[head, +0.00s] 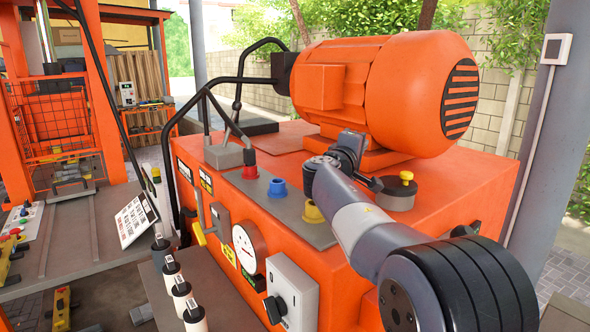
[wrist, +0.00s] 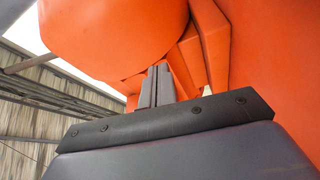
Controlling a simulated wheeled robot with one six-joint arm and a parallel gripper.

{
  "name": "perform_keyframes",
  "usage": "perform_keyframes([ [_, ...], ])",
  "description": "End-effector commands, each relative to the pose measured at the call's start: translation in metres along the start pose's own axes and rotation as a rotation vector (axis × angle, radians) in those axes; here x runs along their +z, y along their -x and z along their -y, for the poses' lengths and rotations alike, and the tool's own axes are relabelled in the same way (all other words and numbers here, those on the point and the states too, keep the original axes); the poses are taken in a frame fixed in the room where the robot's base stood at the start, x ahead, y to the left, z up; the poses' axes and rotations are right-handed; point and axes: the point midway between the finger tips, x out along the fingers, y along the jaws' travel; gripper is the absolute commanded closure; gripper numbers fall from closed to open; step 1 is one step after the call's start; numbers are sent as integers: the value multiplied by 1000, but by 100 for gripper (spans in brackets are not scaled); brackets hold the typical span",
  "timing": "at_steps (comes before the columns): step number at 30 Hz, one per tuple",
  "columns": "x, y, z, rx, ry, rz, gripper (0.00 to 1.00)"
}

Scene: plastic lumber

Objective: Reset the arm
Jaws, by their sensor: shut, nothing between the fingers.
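My arm (head: 350,215) reaches from the lower right of the head view over the orange machine (head: 440,195). Its far end is bent near the orange motor (head: 375,85), above the machine's top. My gripper (wrist: 157,72) shows in the wrist view, with its two grey fingers together and nothing between them. Orange surfaces, including a large rounded one (wrist: 115,35), fill the view beyond the fingers. I cannot tell the exact gap between the fingers and these surfaces. In the head view the fingers are hard to make out.
Red (head: 250,173), blue (head: 277,187) and yellow (head: 312,211) buttons sit on a grey panel by my arm. A gauge (head: 245,248) and a switch box (head: 292,295) are on the machine's front. A grey post (head: 555,130) stands at the right. An orange press frame stands left.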

Motion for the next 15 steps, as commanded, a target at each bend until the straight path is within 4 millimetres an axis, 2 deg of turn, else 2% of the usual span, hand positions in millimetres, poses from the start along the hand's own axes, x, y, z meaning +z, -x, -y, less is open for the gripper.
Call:
perform_keyframes([
  [2,-3,-1,-4,-11,23,0,100],
  [15,-9,-3,5,-47,113,0,100],
])
